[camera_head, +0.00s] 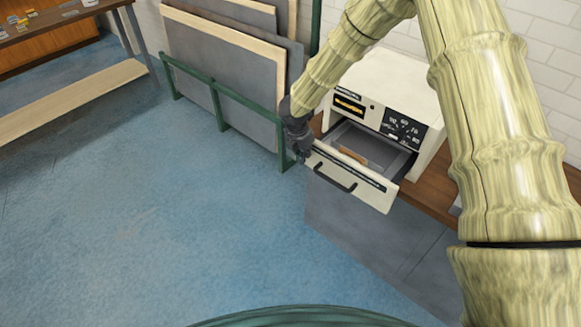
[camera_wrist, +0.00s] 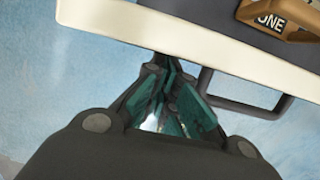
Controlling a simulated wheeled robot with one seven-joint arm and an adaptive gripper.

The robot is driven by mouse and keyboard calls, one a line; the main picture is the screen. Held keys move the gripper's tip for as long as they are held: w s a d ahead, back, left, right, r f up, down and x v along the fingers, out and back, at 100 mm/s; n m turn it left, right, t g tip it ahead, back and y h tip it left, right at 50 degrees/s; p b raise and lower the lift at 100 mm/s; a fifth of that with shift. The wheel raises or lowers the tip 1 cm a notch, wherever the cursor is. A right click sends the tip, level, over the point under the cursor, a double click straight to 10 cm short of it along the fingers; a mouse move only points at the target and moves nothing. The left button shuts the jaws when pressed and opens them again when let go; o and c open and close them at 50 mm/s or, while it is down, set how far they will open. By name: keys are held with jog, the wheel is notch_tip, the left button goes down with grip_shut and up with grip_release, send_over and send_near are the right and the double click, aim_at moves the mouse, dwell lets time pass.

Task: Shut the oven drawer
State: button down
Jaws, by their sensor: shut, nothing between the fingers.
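The oven (camera_head: 388,88) is a cream box with a black control panel, standing on a wooden counter. Its drawer (camera_head: 375,191) is pulled out toward the front, with a dark handle (camera_head: 335,178) on its cream front. A brown item (camera_head: 352,156) lies inside the drawer; in the wrist view a wooden piece with lettering (camera_wrist: 275,18) shows there. My gripper (camera_head: 303,157) is at the left end of the drawer front. In the wrist view my gripper (camera_wrist: 172,75) is shut, its tips close to the drawer front (camera_wrist: 200,45), left of the handle (camera_wrist: 240,100). I cannot tell whether they touch.
A green rack (camera_head: 215,95) holding large grey and wooden panels stands left of the oven. The wooden counter (camera_head: 430,198) sits on a grey cabinet (camera_head: 370,235). A workbench (camera_head: 60,15) is at the far left. The blue floor (camera_head: 190,220) in front is clear.

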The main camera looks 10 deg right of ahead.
jog(key=b, duration=0.2)
send_near(325, 136)
jog(key=s+f, duration=0.2)
jog(key=f, duration=0.1)
jog(key=s+f, duration=0.1)
jog(key=shift+s+d+f, duration=0.15)
jog(key=shift+s+d, duration=0.1)
jog(key=shift+d, duration=0.1)
jog(key=shift+a, duration=0.1)
